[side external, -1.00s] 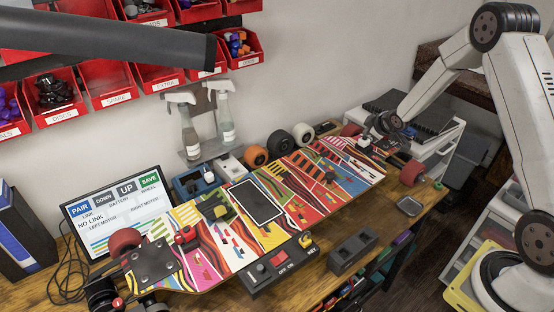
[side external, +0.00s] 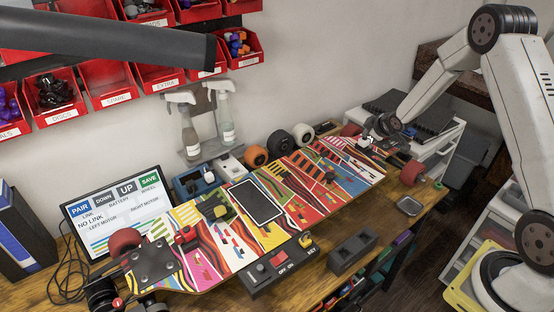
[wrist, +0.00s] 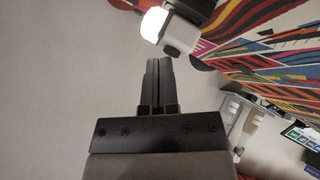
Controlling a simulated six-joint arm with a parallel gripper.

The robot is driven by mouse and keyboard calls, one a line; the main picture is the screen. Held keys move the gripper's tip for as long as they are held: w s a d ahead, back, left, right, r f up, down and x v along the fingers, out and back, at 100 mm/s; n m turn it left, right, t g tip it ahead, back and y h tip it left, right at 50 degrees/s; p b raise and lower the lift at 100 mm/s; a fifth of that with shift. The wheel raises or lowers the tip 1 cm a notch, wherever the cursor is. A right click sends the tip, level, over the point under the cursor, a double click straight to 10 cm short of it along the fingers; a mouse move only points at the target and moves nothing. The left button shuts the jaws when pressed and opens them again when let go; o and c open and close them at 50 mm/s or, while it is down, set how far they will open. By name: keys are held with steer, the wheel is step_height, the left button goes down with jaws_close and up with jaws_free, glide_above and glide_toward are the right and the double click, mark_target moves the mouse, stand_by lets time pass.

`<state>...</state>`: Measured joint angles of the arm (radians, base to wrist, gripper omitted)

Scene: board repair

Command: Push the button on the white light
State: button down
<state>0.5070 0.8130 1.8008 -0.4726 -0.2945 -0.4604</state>
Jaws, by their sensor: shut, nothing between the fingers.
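The white light (wrist: 170,30) is at the top of the wrist view, with a brightly glowing end and a pale body. A small dark grey button (wrist: 172,52) sits on the side of the body nearest my fingers. My gripper (wrist: 158,62) is shut and empty, its fingertips a little below and left of the button, with a visible gap in the picture. In the side external view, my gripper (side external: 372,128) is at the far right end of the skateboard deck, and the white light (side external: 366,140) shows only as a small pale patch there.
The colourful deck (side external: 290,200) lies along the wooden bench (side external: 425,215). Loose wheels (side external: 280,143) stand behind it, and a switch box (side external: 275,270) sits in front. A screen (side external: 120,212) stands at left. Spray bottles (side external: 226,120) are by the wall.

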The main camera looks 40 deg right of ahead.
mark_target(366, 140)
steer(key=shift+r, duration=0.8)
steer(key=shift+r, duration=0.1)
steer(key=shift+r, duration=2.9)
steer(key=s+a+m+g+y, duration=0.2)
steer(key=s+a+m+g, duration=0.3)
steer(key=s+a, duration=1.8)
steer(key=a+g, duration=0.1)
steer(key=a, duration=0.1)
steer(key=shift+a+r+y, duration=0.25)
steer(key=shift+a+y, duration=0.1)
steer(key=shift+y, duration=0.05)
